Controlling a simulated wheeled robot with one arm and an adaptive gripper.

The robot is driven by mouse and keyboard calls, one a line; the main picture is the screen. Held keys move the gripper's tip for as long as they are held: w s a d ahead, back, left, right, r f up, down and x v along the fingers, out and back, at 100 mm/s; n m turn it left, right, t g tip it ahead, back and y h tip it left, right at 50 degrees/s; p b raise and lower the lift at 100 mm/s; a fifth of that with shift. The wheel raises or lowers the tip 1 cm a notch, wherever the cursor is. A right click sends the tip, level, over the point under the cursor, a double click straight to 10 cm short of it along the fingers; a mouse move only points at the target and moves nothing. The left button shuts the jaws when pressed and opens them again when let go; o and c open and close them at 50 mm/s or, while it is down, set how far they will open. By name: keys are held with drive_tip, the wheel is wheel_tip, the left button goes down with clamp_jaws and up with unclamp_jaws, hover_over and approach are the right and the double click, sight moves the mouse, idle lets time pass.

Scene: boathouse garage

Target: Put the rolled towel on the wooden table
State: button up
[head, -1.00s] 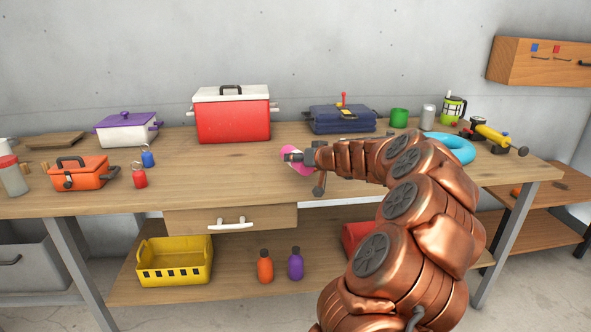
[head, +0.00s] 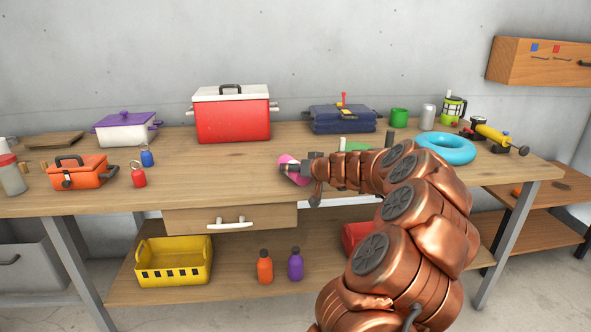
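The wooden table (head: 222,178) is a long workbench with a drawer and a lower shelf. A small pink rounded thing (head: 288,160), which may be the rolled towel, shows at my gripper (head: 299,177), over the middle of the tabletop near the front. One dark finger crosses the pink thing on its left and the other hangs at its right. Whether the fingers press on it, and whether it touches the tabletop, I cannot tell. My copper arm hides part of the table to the right.
A red cooler (head: 232,121), a blue toolbox (head: 342,119) and a green cup (head: 399,117) stand along the back. A turquoise ring (head: 446,148) lies at right; an orange box (head: 78,172) stands at left. The lower shelf holds a yellow basket (head: 174,262). The left-centre tabletop is clear.

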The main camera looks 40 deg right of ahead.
drive_tip(key=shift+o, duration=0.7)
drive_tip(key=shift+r, duration=0.1)
drive_tip(key=shift+r+p, duration=0.15)
drive_tip(key=shift+p, duration=0.15)
drive_tip(key=v, duration=1.2)
